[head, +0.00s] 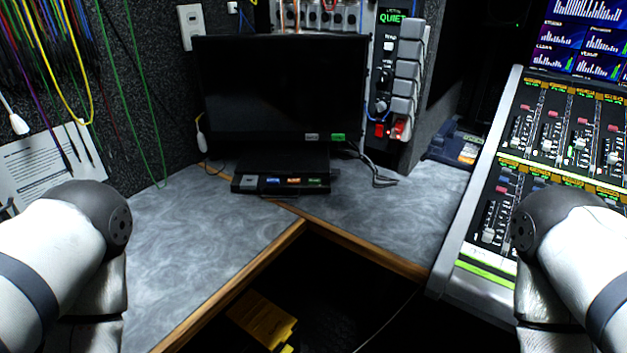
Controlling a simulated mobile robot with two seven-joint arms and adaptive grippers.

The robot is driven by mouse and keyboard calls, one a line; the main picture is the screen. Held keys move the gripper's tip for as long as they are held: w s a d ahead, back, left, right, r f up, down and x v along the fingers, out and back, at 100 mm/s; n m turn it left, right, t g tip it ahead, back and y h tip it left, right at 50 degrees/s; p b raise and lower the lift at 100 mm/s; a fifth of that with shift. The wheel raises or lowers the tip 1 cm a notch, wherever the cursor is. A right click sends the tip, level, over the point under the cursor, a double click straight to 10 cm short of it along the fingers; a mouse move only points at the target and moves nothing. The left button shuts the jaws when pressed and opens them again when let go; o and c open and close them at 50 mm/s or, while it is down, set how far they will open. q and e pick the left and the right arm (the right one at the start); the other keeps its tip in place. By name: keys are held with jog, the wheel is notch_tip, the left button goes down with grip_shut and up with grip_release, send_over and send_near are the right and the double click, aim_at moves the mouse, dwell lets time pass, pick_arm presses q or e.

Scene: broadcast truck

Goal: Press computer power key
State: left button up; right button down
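A black monitor (280,90) with a dark screen stands at the back corner of the grey desk. Two small labels, one grey and one green, sit on its lower right bezel. In front of its base lies a low black box (283,184) with a row of keys on its front: a grey one (249,181) at the left, then blue, orange and green ones. The lettering is too small to read. Both my arms reach in from the lower corners; only their links show, and neither gripper is in view.
The grey desk (215,225) is clear in front of the box, with a wooden edge around a dark gap. A mixing console (560,150) stands at the right. Cables (372,172) lie right of the monitor; others hang at the left wall. A yellow object (262,318) lies below.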

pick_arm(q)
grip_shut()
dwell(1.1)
